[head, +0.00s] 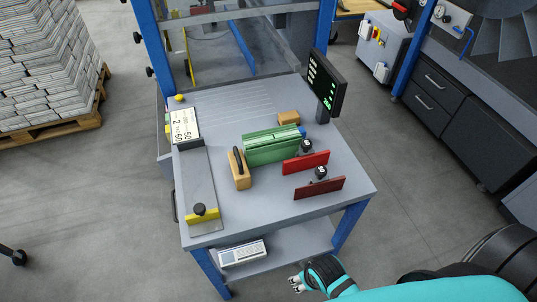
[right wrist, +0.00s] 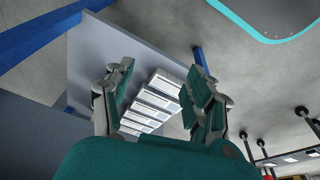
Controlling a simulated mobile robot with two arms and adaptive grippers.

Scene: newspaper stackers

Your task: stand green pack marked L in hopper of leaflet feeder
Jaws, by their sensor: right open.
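A green block with long ridges on top (head: 272,146) stands on the grey table (head: 225,205); I cannot read an L on it or tell whether it is one pack or several. A wooden block with a black handle (head: 238,170) is at its left end. Two upright red plates with black knobs, one (head: 306,162) beside the green block and one (head: 320,188) nearer, stand to its right. I cannot tell which parts form the hopper. My right gripper (head: 312,283) is open and empty, in front of the table; it also shows in the right wrist view (right wrist: 162,92). My left gripper is out of view.
White packs (head: 242,252) lie on the table's lower shelf (head: 292,250) and show in the wrist view between my fingers (right wrist: 152,103). A black screen (head: 325,84) rises at the table's right. A sloped channel with a yellow stop (head: 203,216) is at left. A loaded pallet (head: 60,128) is far left.

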